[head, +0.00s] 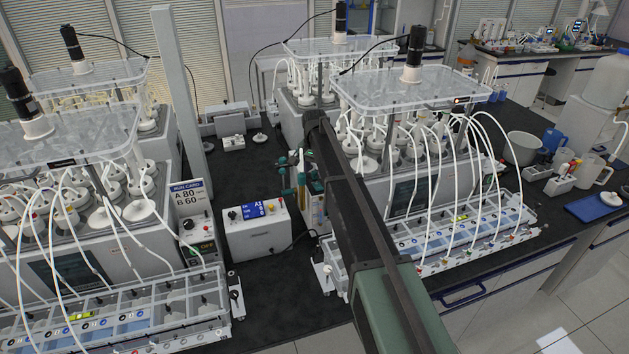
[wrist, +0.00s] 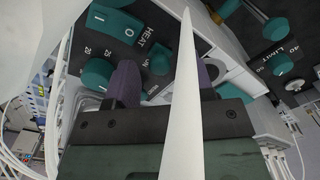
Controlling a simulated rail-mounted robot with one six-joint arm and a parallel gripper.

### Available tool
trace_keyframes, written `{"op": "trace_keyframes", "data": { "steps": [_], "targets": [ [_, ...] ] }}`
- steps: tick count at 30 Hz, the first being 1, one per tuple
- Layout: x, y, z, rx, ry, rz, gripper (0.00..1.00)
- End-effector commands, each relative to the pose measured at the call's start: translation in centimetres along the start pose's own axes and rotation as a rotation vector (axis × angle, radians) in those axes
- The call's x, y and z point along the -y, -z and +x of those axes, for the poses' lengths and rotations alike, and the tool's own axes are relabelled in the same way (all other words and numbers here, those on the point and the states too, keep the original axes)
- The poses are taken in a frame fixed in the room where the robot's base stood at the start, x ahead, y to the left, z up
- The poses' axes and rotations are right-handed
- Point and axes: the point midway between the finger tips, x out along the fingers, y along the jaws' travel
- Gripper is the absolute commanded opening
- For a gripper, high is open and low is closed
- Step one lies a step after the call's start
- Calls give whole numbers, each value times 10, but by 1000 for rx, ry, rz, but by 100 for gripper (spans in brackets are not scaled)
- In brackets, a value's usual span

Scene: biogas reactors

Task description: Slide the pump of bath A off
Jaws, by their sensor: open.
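In the wrist view, a dark control panel (wrist: 160,50) faces my gripper (wrist: 165,78). It carries HEAT lettering, an I/O marking, numbers such as 20 and 25, and teal controls (wrist: 97,72). A second panel part marked LIMIT (wrist: 290,58) shows at the right. I cannot read a pump label.
The left front bath (head: 70,255) has a control end with an OFF display (head: 203,248). A run card (head: 187,205) reads A 80, B 60. A white box with a blue display (head: 257,228) stands between the baths. White tubes arch over the front trays (head: 465,235).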

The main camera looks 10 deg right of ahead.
Motion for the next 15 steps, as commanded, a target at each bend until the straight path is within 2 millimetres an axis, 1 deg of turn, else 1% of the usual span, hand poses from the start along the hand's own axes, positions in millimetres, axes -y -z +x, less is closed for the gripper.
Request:
{"op": "trace_keyframes", "data": {
  "steps": [1, 6, 7, 15],
  "targets": [
    [0, 0, 2, 0, 0, 0, 48],
    [0, 0, 0, 0, 0, 0, 48],
    [0, 0, 0, 0, 0, 0, 47],
    [0, 0, 0, 0, 0, 0, 5]
  ]
}}
